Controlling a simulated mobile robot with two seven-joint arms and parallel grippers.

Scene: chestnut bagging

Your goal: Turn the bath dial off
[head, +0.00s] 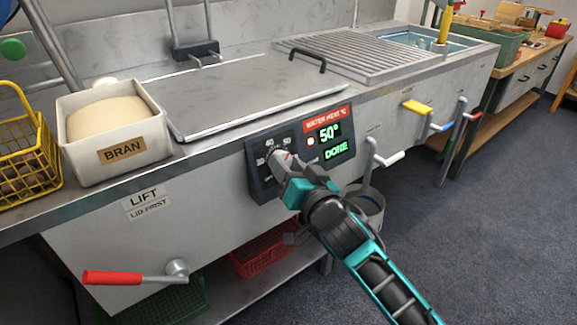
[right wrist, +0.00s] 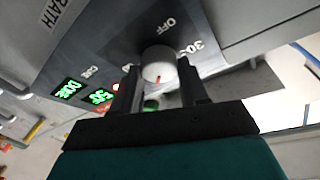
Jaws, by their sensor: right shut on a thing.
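The bath dial (head: 275,158) is a pale round knob on a dark control panel (head: 258,186) at the front of the steel counter. In the right wrist view the dial (right wrist: 158,62) has a red mark on the side facing away from the word OFF. My right gripper (head: 284,168) is shut on the dial, with one dark finger on each side of it in the right wrist view (right wrist: 160,88). The gripper hides part of the dial in the head view. The display (head: 329,140) beside it reads 50° and DONE. My left gripper is not in view.
A white BRAN bin (head: 88,160) and a yellow wire basket (head: 38,175) stand on the counter at left. A flat steel lid (head: 235,95) lies behind the panel. A red-handled crank (head: 112,278) and several levers stick out from the front.

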